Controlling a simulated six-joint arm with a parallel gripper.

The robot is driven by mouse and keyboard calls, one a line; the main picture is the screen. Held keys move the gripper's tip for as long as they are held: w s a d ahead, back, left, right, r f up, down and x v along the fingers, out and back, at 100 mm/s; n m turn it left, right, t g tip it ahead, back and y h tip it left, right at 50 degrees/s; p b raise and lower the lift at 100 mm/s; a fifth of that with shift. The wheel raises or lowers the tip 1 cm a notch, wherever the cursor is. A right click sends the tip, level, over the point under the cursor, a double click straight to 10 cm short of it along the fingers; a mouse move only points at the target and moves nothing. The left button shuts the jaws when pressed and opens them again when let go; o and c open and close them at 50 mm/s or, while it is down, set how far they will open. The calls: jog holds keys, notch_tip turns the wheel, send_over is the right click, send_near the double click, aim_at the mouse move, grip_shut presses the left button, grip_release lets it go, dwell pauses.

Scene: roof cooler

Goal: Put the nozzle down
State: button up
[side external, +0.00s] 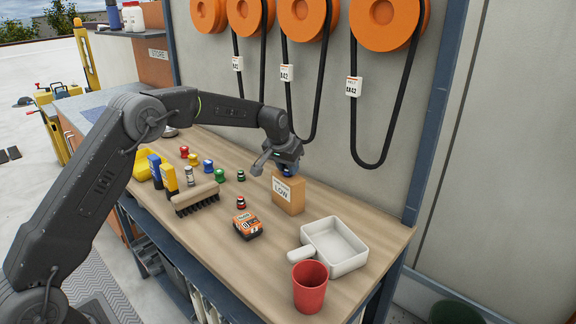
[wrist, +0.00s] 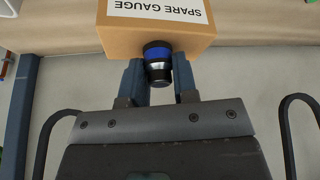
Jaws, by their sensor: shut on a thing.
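My gripper (side external: 287,166) is over the cardboard box (side external: 288,196) on the bench, at the box's top. In the wrist view its two fingers (wrist: 159,82) are shut on a nozzle (wrist: 158,62) with a blue band, a black end and a silver part. The box (wrist: 120,42), with a white "SPARE GAUGE" label, is right beside the nozzle in that view. I cannot tell whether the nozzle touches the box. Other small coloured nozzle-like pieces stand on the bench to the left, including a red one (side external: 184,152), a blue one (side external: 208,166) and a green one (side external: 241,175).
A brush (side external: 196,199), an orange box (side external: 247,226), a white scoop-like tray (side external: 337,262) and a red cup (side external: 310,290) stand toward the front. Black belts (side external: 405,95) hang from orange reels on the wall behind. Bare bench lies around the cardboard box.

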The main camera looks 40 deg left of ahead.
jog(key=o, duration=0.9)
jog(key=shift+o, duration=0.2)
jog(key=v, duration=1.2)
jog(key=shift+r, duration=0.25)
jog(key=s+d+r+m, duration=0.1)
jog(key=s+d+r, duration=0.2)
jog(key=s, duration=0.6)
jog(key=s+d+r, duration=0.3)
jog(key=s+r, duration=0.1)
jog(key=s, duration=0.4)
jog(key=s+d+f, duration=0.1)
jog(key=s+f, duration=0.2)
jog(key=s, duration=0.7)
jog(key=s+d+f+m+t, duration=0.1)
jog(key=s+d+f, duration=0.1)
jog(key=s, duration=0.8)
jog(key=shift+f+h, duration=0.4)
jog(key=shift+f, duration=0.35)
